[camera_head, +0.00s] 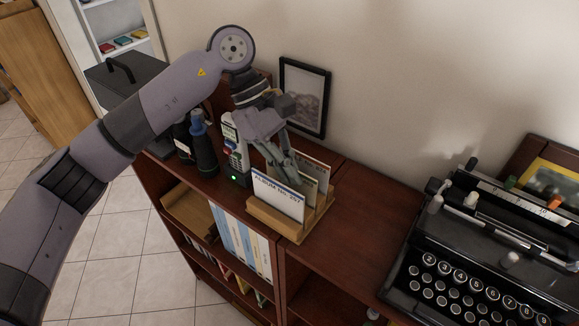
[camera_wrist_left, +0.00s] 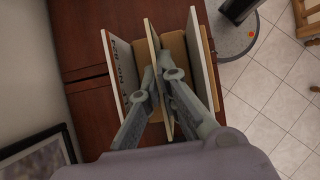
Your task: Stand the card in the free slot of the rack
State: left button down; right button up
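The wooden rack (camera_head: 272,222) stands on the brown cabinet top; its base also shows in the left wrist view (camera_wrist_left: 174,46). A white card with blue lettering (camera_head: 277,199) stands at its front, and another card (camera_head: 317,167) at its back. Between them is a pale card (camera_head: 309,186), upright, which also shows in the left wrist view (camera_wrist_left: 152,40). My left gripper (camera_head: 287,172) points down into the rack, with its fingers (camera_wrist_left: 159,76) closed on both faces of this middle card. I cannot tell whether its lower edge touches the slot bottom. My right gripper is out of view.
A picture frame (camera_head: 304,97) leans on the wall behind. A typewriter (camera_head: 470,250) stands at the right. The cabinet top between rack and typewriter is clear.

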pick_arm(q)
jog(key=c, duration=2.2)
grip_release()
jog(key=o, duration=0.4)
jog(key=shift+w+a+r, duration=0.1)
jog(key=shift+r, duration=0.15)
jog(key=b+v, duration=0.2)
jog(key=v, duration=0.9)
jog(key=shift+r+b, duration=0.3)
jog(key=shift+a, duration=0.1)
